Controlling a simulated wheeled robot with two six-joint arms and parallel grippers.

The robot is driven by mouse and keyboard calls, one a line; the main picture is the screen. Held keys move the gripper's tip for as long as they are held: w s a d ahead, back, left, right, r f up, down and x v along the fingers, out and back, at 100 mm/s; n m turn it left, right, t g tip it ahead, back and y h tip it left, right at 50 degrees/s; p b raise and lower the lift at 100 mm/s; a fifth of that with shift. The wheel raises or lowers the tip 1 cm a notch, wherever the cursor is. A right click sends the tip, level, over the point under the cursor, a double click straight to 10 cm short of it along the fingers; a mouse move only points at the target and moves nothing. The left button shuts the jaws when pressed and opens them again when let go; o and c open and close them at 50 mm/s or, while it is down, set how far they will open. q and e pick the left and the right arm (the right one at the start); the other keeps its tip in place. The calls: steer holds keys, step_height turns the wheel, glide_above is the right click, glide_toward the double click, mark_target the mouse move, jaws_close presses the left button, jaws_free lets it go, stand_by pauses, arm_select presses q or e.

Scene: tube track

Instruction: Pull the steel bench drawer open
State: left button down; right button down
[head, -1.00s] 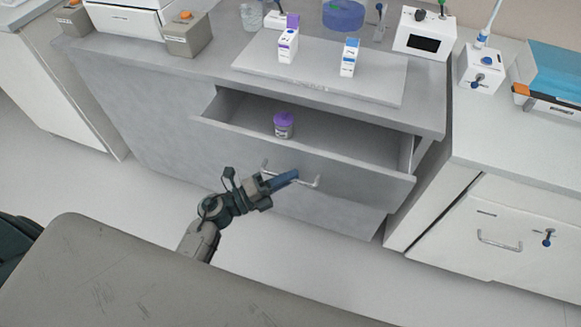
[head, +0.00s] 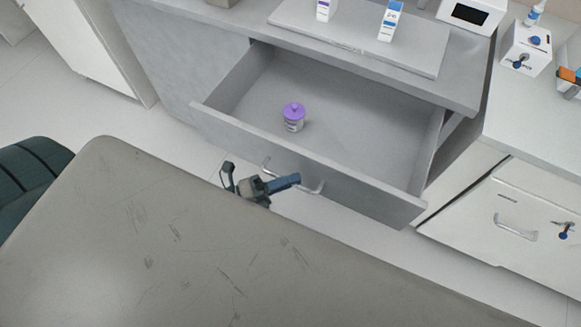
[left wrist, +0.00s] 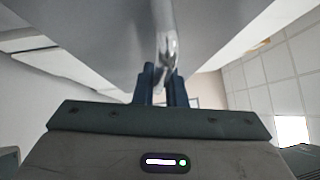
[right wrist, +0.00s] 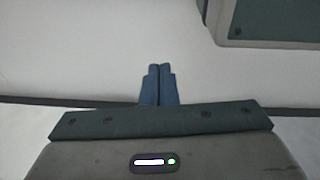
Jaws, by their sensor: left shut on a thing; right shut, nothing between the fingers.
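The steel bench drawer (head: 310,158) stands well open in the head view, its inside in plain sight. A small jar with a purple lid (head: 293,117) stands upright on the drawer floor. My left gripper (head: 284,182) is at the drawer's bar handle (head: 316,189), shut on it. In the left wrist view the handle (left wrist: 167,48) runs down between the blue fingertips (left wrist: 163,72). My right gripper (right wrist: 158,72) shows only in its own wrist view, shut and empty, with its fingers together.
The grey bench top (head: 450,88) holds a tray (head: 425,58) with two small boxes, one purple-marked (head: 325,10) and one blue-marked (head: 391,20). A white cabinet (head: 490,225) with its own handle stands to the right. Pale floor (head: 180,140) shows to the left.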

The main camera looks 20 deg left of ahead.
arm_select(q)
steer(key=c, duration=1.5)
jaws_free()
